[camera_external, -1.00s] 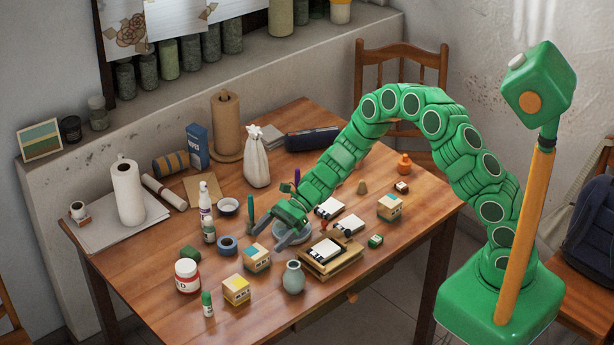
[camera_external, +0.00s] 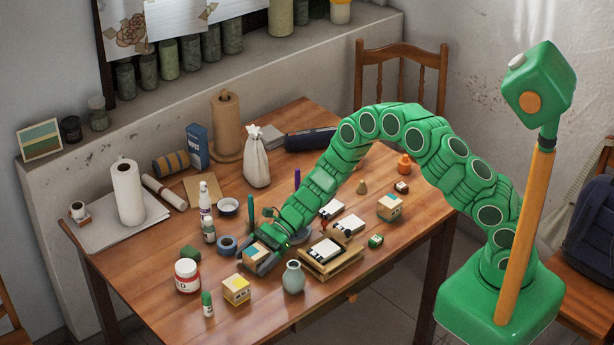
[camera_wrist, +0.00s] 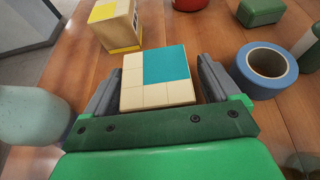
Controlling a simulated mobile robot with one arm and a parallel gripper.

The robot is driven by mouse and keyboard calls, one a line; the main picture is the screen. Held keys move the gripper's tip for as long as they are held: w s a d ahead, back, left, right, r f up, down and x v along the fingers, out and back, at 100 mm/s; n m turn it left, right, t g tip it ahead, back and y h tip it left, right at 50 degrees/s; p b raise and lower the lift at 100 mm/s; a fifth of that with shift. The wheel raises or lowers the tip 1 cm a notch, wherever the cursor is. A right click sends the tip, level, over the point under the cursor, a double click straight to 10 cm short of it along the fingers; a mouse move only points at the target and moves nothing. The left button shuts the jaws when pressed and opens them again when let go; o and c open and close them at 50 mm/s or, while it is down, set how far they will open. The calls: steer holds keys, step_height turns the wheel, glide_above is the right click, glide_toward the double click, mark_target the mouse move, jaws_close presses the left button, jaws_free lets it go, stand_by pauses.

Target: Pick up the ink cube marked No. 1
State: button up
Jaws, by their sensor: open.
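A pale cube with a teal patch on its top (camera_wrist: 165,66) sits between the fingers of my gripper (camera_wrist: 158,78) in the wrist view. The fingers stand apart on either side of it, with no clear grip on it. A third cube (camera_external: 390,207) stands at the table's right. I cannot read which is No. 1.
A blue tape roll (camera_wrist: 266,70) lies close to the right finger in the wrist view. A grey-green vase (camera_wrist: 32,116) is at the left; it also shows in the external view (camera_external: 293,278).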

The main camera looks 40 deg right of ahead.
steer(key=shift+a+f, duration=0.2)
steer(key=shift+a, duration=0.3)
steer(key=shift+c, duration=0.4)
steer(key=c, duration=1)
steer(key=shift+r, duration=0.1)
steer(key=shift+c, duration=0.2)
